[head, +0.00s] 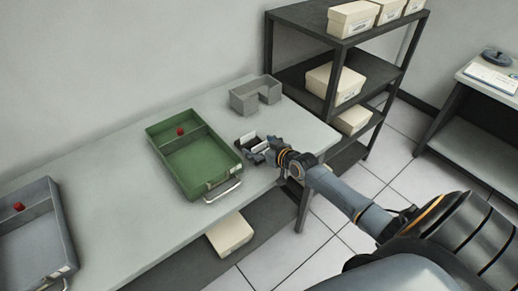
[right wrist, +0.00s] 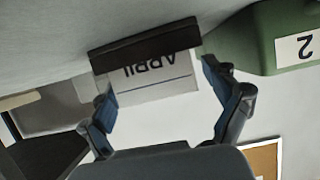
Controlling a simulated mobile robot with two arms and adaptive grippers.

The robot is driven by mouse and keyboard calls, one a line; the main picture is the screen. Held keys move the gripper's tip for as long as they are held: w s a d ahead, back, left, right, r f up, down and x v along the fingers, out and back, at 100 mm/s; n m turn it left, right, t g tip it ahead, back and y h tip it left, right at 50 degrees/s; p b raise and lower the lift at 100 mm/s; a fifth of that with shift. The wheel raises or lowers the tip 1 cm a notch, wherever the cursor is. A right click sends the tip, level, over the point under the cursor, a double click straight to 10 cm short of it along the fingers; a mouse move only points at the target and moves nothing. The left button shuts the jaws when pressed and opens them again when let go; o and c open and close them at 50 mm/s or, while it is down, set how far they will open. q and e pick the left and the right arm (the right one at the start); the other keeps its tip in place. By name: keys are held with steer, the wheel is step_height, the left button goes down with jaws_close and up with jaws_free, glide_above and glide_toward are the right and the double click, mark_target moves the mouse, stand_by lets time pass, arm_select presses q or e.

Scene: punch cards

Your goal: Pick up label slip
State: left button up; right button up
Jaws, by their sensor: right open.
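The label slip is a white card with dark capital lettering, upside down in the right wrist view (right wrist: 152,80). One edge sits in a dark holder (right wrist: 145,46). In the head view the slip (head: 252,142) and its dark holder (head: 244,138) are on the grey table, right of the green tray. My right gripper (head: 260,152) is just in front of them. In the right wrist view its open fingers (right wrist: 160,80) are on either side of the slip, with gaps visible. Part of the lettering is cut off by the holder. My left gripper is out of view.
A green tray (head: 213,186) with a red piece (head: 181,131) stands close left; its label reads 2 in the right wrist view (right wrist: 299,49). A grey open-fronted box (head: 243,103) is behind. Another grey tray (head: 57,212) is far left. A dark shelf (head: 300,17) stands behind right.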

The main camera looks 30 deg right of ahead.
steer(key=shift+c, duration=0.2)
steer(key=c, duration=0.8)
